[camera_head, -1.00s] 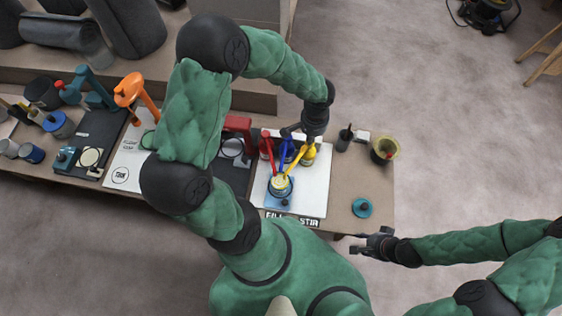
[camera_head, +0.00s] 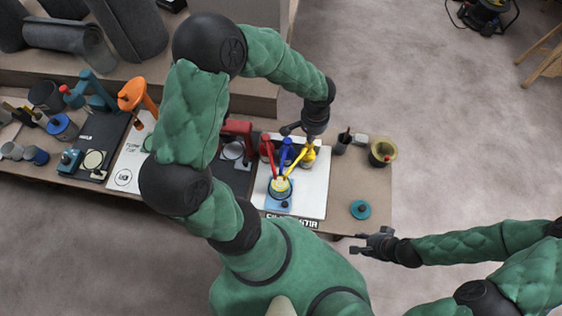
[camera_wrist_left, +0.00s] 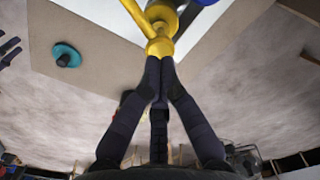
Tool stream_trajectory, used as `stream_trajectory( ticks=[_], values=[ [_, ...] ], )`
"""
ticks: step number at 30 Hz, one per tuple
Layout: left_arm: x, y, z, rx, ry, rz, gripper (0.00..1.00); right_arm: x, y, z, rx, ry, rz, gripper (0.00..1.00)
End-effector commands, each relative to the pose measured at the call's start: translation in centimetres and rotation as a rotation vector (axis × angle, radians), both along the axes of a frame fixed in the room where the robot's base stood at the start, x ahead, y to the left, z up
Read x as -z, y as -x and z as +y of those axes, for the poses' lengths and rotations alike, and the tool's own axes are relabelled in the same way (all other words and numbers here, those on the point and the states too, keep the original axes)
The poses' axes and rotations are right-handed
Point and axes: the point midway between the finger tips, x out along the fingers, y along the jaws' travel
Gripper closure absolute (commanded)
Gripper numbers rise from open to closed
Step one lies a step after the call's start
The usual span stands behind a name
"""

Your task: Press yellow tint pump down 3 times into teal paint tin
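The teal paint tin (camera_head: 270,188) stands open on the white mat, with pale yellow showing inside. The yellow tint pump (camera_head: 308,154) stands behind it to the right, its spout reaching over the tin. My left gripper (camera_head: 304,138) is above the yellow pump. In the left wrist view its fingers (camera_wrist_left: 163,58) are closed together, with their tips at the yellow pump's head (camera_wrist_left: 160,46); whether they touch it is hard to tell. My right gripper (camera_head: 362,243) is empty, off the table's front edge, and its fingers look spread.
A red pump (camera_head: 267,147) and a blue pump (camera_head: 286,152) stand close left of the yellow one. A teal lid (camera_head: 361,209) lies on the table at right. Behind it are a dark cup (camera_head: 341,145) and an olive pot (camera_head: 383,152). Table between lid and mat is clear.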

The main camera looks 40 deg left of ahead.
Motion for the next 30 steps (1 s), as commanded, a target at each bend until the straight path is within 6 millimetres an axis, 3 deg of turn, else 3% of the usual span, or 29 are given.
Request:
stream_trajectory(
  ticks=[13,30],
  values=[
    [0.1,0.0,0.0,0.0,0.0,0.0,1.0,0.1,0.0,0.0,0.0,0.0,0.0,0.6],
    [1.8,0.0,0.0,0.0,0.0,0.0,1.0,1.5,0.0,0.0,0.0,0.0,0.0,0.6]
  ],
)
